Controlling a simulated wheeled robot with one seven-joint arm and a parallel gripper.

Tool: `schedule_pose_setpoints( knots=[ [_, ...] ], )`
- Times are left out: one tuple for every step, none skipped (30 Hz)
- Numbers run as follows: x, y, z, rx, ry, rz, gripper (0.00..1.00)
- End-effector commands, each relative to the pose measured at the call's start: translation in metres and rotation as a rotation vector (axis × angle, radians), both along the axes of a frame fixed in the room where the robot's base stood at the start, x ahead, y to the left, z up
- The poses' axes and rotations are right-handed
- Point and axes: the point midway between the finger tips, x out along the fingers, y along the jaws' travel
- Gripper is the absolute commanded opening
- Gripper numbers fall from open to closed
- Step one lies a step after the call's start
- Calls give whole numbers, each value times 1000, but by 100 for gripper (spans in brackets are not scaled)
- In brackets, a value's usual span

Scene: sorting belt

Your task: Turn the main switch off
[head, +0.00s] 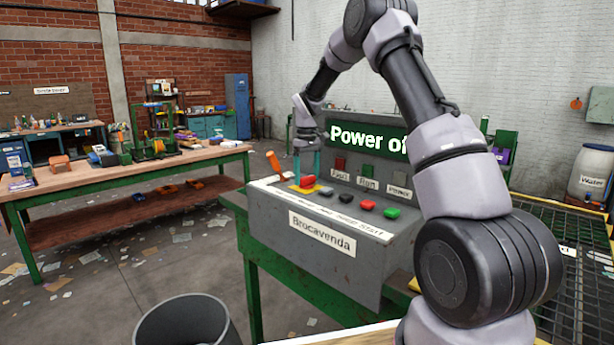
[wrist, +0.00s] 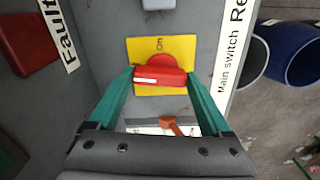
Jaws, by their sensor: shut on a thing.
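The main switch is a red handle (wrist: 160,76) on a yellow plate (wrist: 182,46). In the wrist view the handle lies crosswise between the two teal fingers of my gripper (wrist: 160,78), which are shut on its ends. A label reading "Main switch" (wrist: 226,82) runs beside it. In the head view the red switch (head: 308,182) sits at the left end of the grey control console (head: 340,255), with my gripper (head: 307,172) over it from above. The console's display (head: 352,136) shows green-white text, "Power of", its end hidden by my arm.
Several push buttons, including a green one (head: 391,213), stand right of the switch. An orange-handled lever (head: 274,163) stands left of it. A dark bin (head: 187,322) is on the floor in front. A wooden workbench (head: 120,178) is at the left.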

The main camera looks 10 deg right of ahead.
Motion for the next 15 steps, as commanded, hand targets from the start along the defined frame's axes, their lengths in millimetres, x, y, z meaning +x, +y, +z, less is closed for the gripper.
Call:
schedule_pose_setpoints(
  knots=[
    [1, 0, 1, 1, -2, 26, 27],
    [1, -1, 1, 0, -2, 41, 27],
    [1, 0, 1, 1, -2, 61, 27],
    [1, 0, 1, 1, -2, 73, 27],
    [1, 0, 1, 1, -2, 86, 27],
    [1, 0, 1, 1, -2, 100, 27],
    [1, 0, 1, 1, -2, 109, 27],
    [1, 0, 1, 1, -2, 119, 27],
    [1, 0, 1, 1, -2, 129, 27],
    [1, 0, 1, 1, -2, 135, 27],
    [1, 0, 1, 1, -2, 140, 27],
    [1, 0, 1, 1, -2, 146, 27],
    [1, 0, 1, 1, -2, 150, 27],
    [1, 0, 1, 1, -2, 153, 27],
    [1, 0, 1, 1, -2, 156, 27]
  ],
)
